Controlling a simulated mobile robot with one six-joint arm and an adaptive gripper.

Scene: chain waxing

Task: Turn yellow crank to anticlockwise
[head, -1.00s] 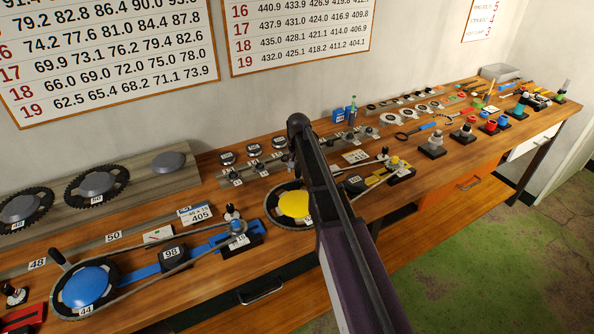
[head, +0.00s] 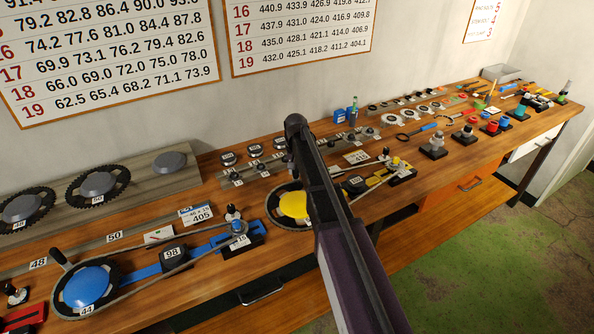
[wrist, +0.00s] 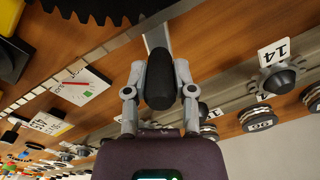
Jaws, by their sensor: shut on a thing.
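The yellow crank (head: 293,205) is a yellow disc inside a dark chainring with a chain, lying on the bench in the middle of the head view. My arm hides its right part and its handle there. In the wrist view a black rounded handle (wrist: 160,86) stands on a grey crank arm (wrist: 156,36). My gripper (wrist: 160,78) has its two grey fingers closed on either side of this handle. Dark chainring teeth (wrist: 100,8) show at the top of the wrist view. In the head view my fingers are hidden behind the arm.
A blue crank set (head: 88,285) with its chain lies to the left on the bench. A yellow tensioner part (head: 375,181) lies to the right of the yellow disc. Rows of small weights and knobs (head: 255,170) stand behind. The bench front between the cranks is fairly clear.

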